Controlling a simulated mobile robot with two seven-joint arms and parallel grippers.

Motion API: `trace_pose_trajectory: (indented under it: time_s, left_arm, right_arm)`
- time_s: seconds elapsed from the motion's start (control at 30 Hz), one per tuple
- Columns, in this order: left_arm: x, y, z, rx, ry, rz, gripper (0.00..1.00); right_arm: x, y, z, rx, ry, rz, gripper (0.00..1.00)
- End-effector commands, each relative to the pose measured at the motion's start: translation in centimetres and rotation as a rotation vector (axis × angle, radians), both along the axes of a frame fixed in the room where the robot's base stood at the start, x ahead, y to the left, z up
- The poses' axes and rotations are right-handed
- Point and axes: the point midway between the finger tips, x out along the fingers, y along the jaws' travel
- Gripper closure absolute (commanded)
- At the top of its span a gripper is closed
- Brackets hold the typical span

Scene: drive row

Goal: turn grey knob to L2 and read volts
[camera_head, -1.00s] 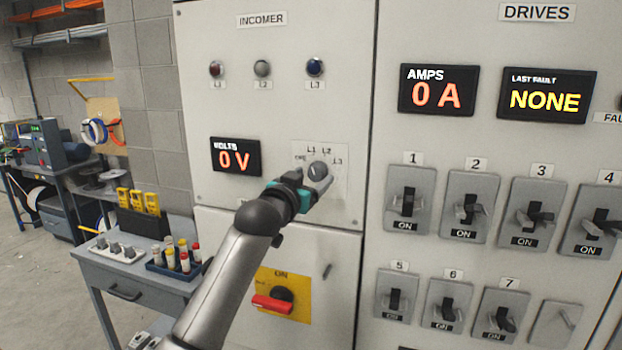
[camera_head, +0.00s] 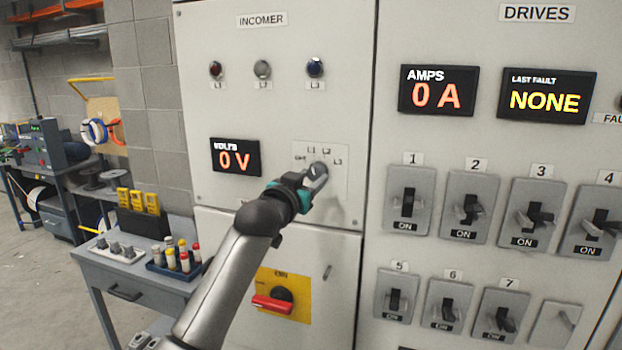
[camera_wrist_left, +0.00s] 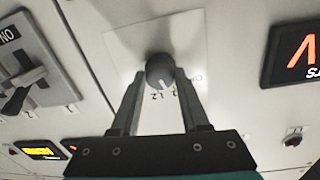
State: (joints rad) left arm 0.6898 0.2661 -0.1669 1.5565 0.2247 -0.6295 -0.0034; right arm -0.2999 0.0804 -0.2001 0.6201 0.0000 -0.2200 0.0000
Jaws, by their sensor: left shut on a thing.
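The grey knob (camera_head: 319,168) is on a pale plate on the INCOMER panel, with OFF, L1, L2 and L3 labels around its upper side. My left gripper (camera_head: 312,180) is shut on it, reaching from the lower left and partly covering it. In the left wrist view, the knob (camera_wrist_left: 160,70) sits between the two fingertips. A pale mark on it faces the L1 and L2 labels; I cannot tell exactly which one. The volts display (camera_head: 235,157) left of the knob reads 0 V. My right gripper is not in view.
Red, grey and blue lamps (camera_head: 262,69) labelled L1, L2 and L3 are above. The drive switches (camera_head: 408,199) stick out at right. A small bench (camera_head: 112,268) stands at left.

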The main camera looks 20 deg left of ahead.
Motion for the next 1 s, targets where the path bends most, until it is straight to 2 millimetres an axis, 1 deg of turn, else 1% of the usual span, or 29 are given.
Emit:
trace_pose_trajectory:
  time_s: [0.27,0.6,0.8,1.0]
  left_arm:
    - [0.0,0.0,0.2,0.132,-0.001,0.0,1.0]
    - [0.0,0.1,0.4,0.401,-0.01,0.0,1.0]
    - [0.0,0.1,0.4,0.539,-0.016,-0.001,1.0]
    - [0.0,0.1,0.3,0.632,-0.02,-0.001,1.0]
  right_arm:
    - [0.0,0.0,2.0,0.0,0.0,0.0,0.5]
    - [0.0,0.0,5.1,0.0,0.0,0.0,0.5]
    - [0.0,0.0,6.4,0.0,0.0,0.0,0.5]
    - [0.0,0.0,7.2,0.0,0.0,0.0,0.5]
